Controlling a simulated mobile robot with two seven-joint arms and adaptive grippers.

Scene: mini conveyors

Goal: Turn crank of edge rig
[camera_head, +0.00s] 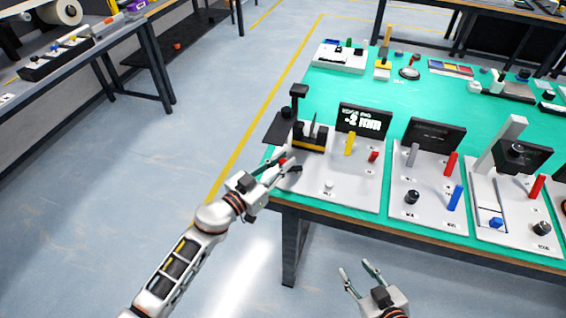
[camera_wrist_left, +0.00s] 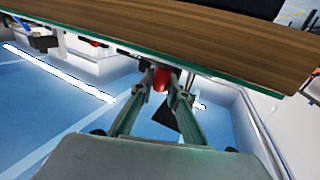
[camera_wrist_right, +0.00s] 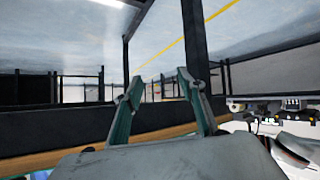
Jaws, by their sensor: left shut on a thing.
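The edge rig (camera_head: 345,198) is a white panel at the left corner of the green table, with a black screen, a yellow lever, a red lever and a black and yellow device. My left gripper (camera_head: 286,165) is at the rig's left edge. It is shut on a red crank knob, which shows between its fingertips in the left wrist view (camera_wrist_left: 161,79), just past the wooden table edge. The rest of the crank is mostly hidden. My right gripper (camera_head: 361,273) is open and empty in front of the table, and its parted fingers show in the right wrist view (camera_wrist_right: 157,90).
More panels with levers and knobs (camera_head: 428,190) stand to the right on the green tabletop (camera_head: 372,95). The table's front edge and leg (camera_head: 294,250) are near my arms. Another workbench (camera_head: 100,50) stands at the upper left. Floor left of the table is clear.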

